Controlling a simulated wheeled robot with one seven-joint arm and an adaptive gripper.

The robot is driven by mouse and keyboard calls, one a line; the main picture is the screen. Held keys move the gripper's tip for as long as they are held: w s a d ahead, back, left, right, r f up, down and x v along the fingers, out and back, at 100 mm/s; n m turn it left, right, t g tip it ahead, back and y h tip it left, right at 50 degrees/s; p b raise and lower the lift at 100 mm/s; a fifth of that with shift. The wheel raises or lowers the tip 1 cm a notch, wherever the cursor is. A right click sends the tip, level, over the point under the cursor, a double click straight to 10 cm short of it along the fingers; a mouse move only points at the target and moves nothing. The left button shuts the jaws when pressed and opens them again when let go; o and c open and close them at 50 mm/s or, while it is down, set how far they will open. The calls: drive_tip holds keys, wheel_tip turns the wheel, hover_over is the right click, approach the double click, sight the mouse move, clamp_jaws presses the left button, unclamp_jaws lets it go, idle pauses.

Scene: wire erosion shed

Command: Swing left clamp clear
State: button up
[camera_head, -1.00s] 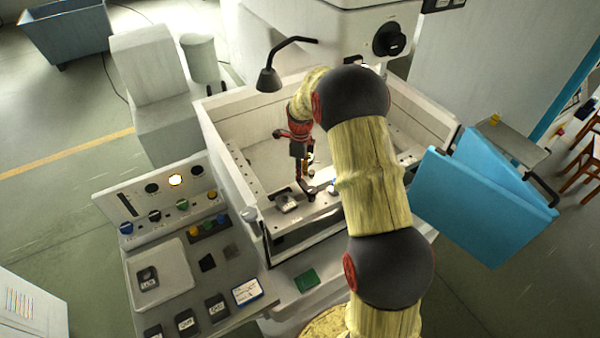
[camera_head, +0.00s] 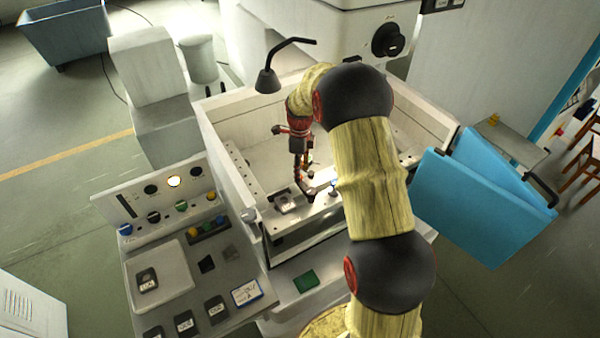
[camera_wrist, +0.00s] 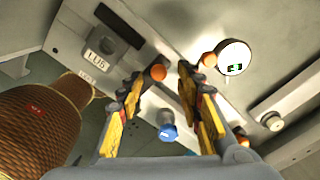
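My gripper (camera_head: 304,188) hangs over the machine's work tank, just right of a grey labelled block (camera_head: 286,203) on the front rail. In the wrist view my gripper (camera_wrist: 183,66) has its two orange-tipped fingers apart, with nothing held between them. The block (camera_wrist: 103,46) lies left of the fingers there, with a dark bar (camera_wrist: 120,24) beside it. I cannot tell for sure whether this bar is the left clamp. A blue knob (camera_wrist: 167,132) shows below and between the fingers. Fingertip contact is not clear.
The tank's walls (camera_head: 222,150) surround the gripper. A black lamp (camera_head: 268,80) hangs at the back left. A control panel (camera_head: 165,205) and a shelf with labelled blocks stand front left. Blue door panels (camera_head: 480,205) are at the right. A white round dial (camera_wrist: 235,57) is right of the fingers.

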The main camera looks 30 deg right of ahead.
sight(302, 189)
wheel_tip(302, 189, up, 10)
idle(0.3)
idle(0.5)
drive_tip(key=s+a+r+n+t+b, duration=0.1)
drive_tip(key=s+a+n+b, duration=0.3)
drive_tip(key=s+n, duration=0.5)
drive_tip(key=s+a+r+n+t+b, duration=0.1)
drive_tip(key=s+a+n+t+b, duration=0.1)
drive_tip(key=s+a+n+b, duration=0.3)
drive_tip(key=s+a+r+n+t+b, duration=0.1)
drive_tip(key=s+a+n+b, duration=0.3)
drive_tip(key=s+a+n, duration=0.6)
drive_tip(key=s+n+t, duration=0.1)
drive_tip(key=s+n, duration=0.2)
drive_tip(key=s, duration=0.5)
drive_tip(key=shift+t, duration=0.3)
